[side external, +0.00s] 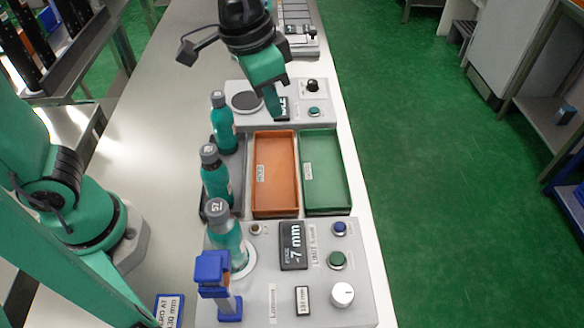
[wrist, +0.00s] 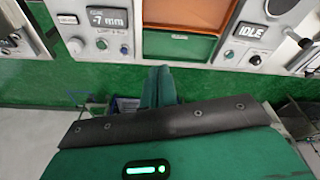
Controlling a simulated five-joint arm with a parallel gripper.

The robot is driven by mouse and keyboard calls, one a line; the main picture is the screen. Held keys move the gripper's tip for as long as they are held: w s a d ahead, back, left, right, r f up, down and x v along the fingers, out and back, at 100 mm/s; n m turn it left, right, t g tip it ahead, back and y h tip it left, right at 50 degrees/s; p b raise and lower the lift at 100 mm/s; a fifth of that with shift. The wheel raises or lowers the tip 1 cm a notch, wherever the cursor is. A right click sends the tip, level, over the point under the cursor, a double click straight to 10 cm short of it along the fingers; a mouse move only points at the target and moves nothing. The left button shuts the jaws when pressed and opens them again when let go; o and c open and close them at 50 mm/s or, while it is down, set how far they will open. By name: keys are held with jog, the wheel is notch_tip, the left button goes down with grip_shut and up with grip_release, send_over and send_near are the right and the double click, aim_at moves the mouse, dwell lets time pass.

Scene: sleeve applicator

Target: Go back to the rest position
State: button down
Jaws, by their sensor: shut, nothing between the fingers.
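My gripper (side external: 273,106) is shut and empty. In the side external view it points down just over the far grey device (side external: 312,98), in front of its small display, and I cannot tell whether it touches. In the wrist view my closed fingers (wrist: 158,86) sit together below the green tray (wrist: 178,46). A teal bottle with a grey cap (side external: 227,240) stands on the round white pad of the near grey device (side external: 270,300). Two more teal bottles (side external: 215,178) and (side external: 223,125) stand upright on a dark rack left of the trays.
An orange tray (side external: 262,205) and a green tray (side external: 335,185) lie empty between the devices. The near display (side external: 293,246) reads -7 mm; the far display reads IDLE (wrist: 247,30). A blue upright part (side external: 212,268) stands beside the near bottle. The bench left of the bottles is clear.

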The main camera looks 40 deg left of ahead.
jog(key=s+a+n+t, duration=0.1)
jog(key=s+a, duration=0.2)
jog(key=a, duration=0.3)
jog(key=s+a+n+t, duration=0.1)
jog(key=s+a+n, duration=0.1)
jog(key=a, duration=0.4)
jog(key=s+a+n+t+y, duration=0.1)
jog(key=s+a+n, duration=0.1)
jog(key=a, duration=0.4)
jog(key=shift+s, duration=0.8)
